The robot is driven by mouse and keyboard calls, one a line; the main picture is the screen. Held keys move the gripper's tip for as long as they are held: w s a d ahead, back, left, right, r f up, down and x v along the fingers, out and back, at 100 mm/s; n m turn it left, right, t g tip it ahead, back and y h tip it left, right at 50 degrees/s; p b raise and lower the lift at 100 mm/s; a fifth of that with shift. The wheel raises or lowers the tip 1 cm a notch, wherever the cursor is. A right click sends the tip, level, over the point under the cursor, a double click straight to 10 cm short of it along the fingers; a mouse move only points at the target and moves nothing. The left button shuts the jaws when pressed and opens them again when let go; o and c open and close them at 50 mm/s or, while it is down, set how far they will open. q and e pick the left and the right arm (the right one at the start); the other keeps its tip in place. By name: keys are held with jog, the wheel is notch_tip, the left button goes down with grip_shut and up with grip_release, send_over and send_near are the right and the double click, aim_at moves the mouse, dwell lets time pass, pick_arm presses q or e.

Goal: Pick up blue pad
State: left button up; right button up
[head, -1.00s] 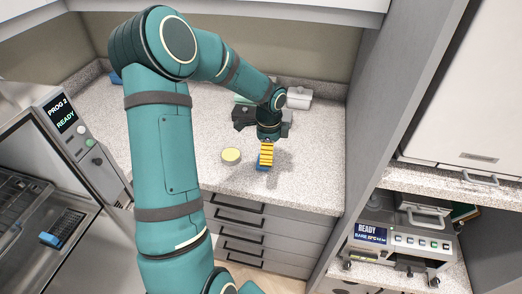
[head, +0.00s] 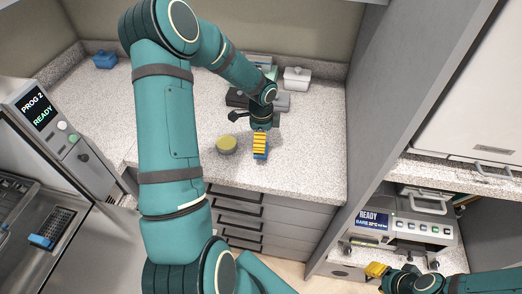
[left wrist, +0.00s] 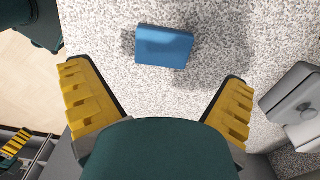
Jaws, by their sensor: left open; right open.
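A small blue pad (left wrist: 164,47) lies flat on the speckled counter in the left wrist view, ahead of and between the spread fingers of my left gripper (left wrist: 158,100). The gripper is open and empty, and does not touch the pad. In the head view my left gripper (head: 260,143) points down over the counter near its front edge. A bit of the blue pad (head: 262,157) shows by its yellow fingers, which hide the rest. My right gripper (head: 378,270) is at the lower right, away from the counter, with its yellow fingers partly visible.
A round yellow-topped item (head: 227,145) stands left of my left gripper. A blue object (head: 104,60) is at the back left. A white box (head: 296,78) and dark items sit behind. Another blue item (head: 42,241) lies in the open chamber at left. A shelved unit (head: 405,230) stands right.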

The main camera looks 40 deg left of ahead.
pick_arm(q)
jog(key=shift+w+a+f, duration=0.1)
jog(key=shift+a+f, duration=0.05)
jog(key=shift+f, duration=2.9)
jog(key=c, duration=0.7)
